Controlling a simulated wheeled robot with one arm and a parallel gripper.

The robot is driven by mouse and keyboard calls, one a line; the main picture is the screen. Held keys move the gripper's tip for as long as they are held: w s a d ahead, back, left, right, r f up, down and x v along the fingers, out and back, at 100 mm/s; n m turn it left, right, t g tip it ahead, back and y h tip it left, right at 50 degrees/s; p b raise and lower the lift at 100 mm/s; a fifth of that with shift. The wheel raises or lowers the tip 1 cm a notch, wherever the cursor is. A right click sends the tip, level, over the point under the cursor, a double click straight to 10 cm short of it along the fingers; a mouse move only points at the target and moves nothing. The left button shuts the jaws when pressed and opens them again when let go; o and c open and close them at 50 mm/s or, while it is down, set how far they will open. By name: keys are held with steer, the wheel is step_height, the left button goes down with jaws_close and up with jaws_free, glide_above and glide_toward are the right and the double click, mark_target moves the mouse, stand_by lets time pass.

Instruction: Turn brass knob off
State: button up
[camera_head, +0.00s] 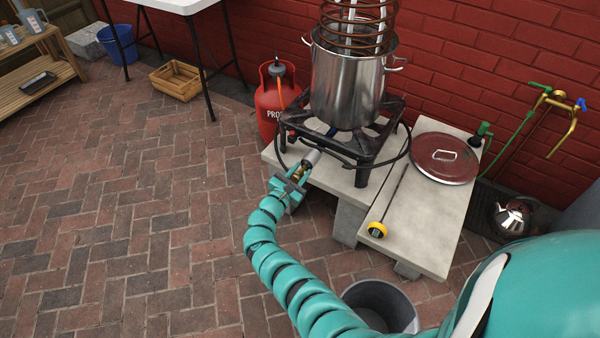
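The brass knob (298,171) is a small gold-coloured piece at the near end of a grey tube (311,157) on the dark burner stand (362,150). My gripper (294,179) is at the knob, at the front left edge of the concrete slab. Its fingers lie close around the brass piece and partly hide it. Whether they are shut on it or only beside it is too small to tell. The knob's turn position cannot be read. A steel pot (345,90) with a copper coil (357,25) stands on the burner.
A red propane bottle (270,108) stands left of the burner. A black hose loops around the stand. A red lid (444,158) and a yellow thermometer (377,229) lie on the right slab. A grey bucket (380,300) stands below my arm.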

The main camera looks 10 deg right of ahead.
steer(key=shift+f+m+b, duration=0.15)
steer(key=shift+m+b, duration=0.2)
steer(key=shift+m, duration=0.05)
steer(key=shift+f+m+b, duration=0.1)
steer(key=shift+m+b, duration=0.4)
steer(key=shift+m, duration=0.1)
steer(key=m+b, duration=0.4)
steer(key=shift+s+f, duration=0.1)
steer(key=shift+f, duration=0.05)
steer(key=m+b, duration=0.4)
steer(key=shift+d+m, duration=0.1)
steer(key=shift+m, duration=0.3)
steer(key=shift+m+b, duration=0.4)
steer(key=shift+b, duration=0.1)
steer(key=shift+r, duration=0.2)
steer(key=o, duration=1)
